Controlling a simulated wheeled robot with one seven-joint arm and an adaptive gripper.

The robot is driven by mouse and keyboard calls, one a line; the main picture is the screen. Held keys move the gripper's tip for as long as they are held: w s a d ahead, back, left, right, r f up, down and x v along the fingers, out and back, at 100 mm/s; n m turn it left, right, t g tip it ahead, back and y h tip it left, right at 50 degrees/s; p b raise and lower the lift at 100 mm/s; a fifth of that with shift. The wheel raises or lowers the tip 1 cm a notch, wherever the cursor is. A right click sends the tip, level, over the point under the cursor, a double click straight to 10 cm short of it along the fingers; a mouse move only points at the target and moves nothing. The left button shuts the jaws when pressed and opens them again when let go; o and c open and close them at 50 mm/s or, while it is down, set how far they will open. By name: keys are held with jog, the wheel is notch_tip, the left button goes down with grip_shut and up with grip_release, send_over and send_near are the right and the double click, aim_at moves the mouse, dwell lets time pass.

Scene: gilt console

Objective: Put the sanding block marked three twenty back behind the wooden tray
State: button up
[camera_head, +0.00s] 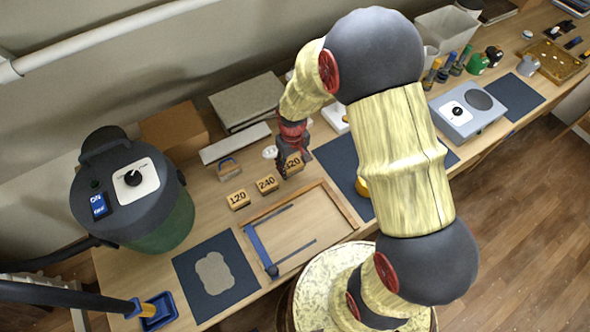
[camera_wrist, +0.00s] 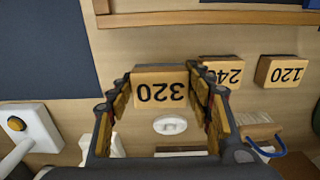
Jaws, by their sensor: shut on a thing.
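The sanding block marked 320 (camera_wrist: 160,88) is between the fingers of my gripper (camera_wrist: 160,105), which is shut on it. In the head view the 320 block (camera_head: 294,163) shows at the fingertips of my gripper (camera_head: 290,160), partly covered by them. It is close to the 240 block (camera_head: 267,184); I cannot tell whether it touches the table. The 120 block (camera_head: 238,199) stands further left in the same row. The wooden tray (camera_head: 334,193) lies in front of the row, with a blue-ended bar and a dark rod in it.
A round white item (camera_head: 270,152) and a blue-handled brush (camera_head: 229,169) lie behind the blocks. A grey-green vacuum (camera_head: 130,190) stands at left. A dark mat (camera_head: 335,160) is to the right. Books (camera_head: 248,101) lie at the back.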

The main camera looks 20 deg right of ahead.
aim_at(295, 169)
jog(key=shift+w+d+f, duration=0.35)
jog(key=shift+d+f, duration=0.1)
jog(key=shift+f, duration=0.3)
jog(key=shift+w+d+f+b, duration=0.1)
jog(key=shift+f+b, duration=0.1)
jog(key=shift+f, duration=0.65)
jog(key=shift+w+d+f+b, duration=0.1)
jog(key=shift+f+b, duration=0.05)
jog(key=shift+f, duration=0.7)
jog(key=shift+f, duration=0.2)
jog(key=o, duration=1.1)
jog(key=shift+o, duration=0.6)
jog(key=shift+r, duration=0.15)
